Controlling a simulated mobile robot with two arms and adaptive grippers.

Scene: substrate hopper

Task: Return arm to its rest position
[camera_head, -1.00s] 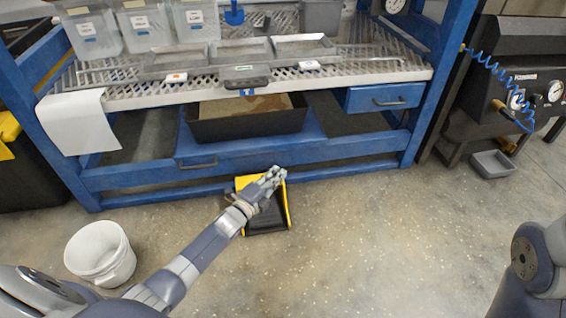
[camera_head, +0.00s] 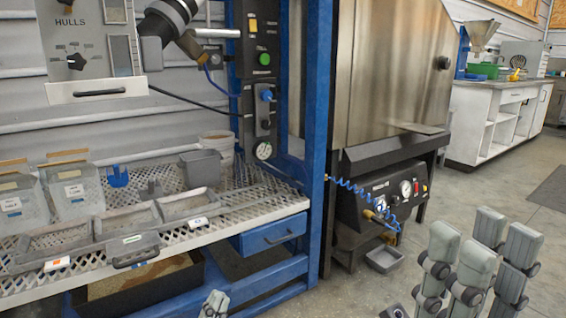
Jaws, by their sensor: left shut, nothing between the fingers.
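My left gripper (camera_head: 214,303) shows only as a small grey fingertip part at the bottom edge, in front of the blue bench. It is shut and nothing shows in it. My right gripper (camera_head: 472,268) stands large at the lower right, with its grey fingers pointing up and spread apart. It is empty, over bare floor. Most of both arms is out of view.
A blue drawer (camera_head: 268,238) sits below. A white counter (camera_head: 500,115) is at the back right.

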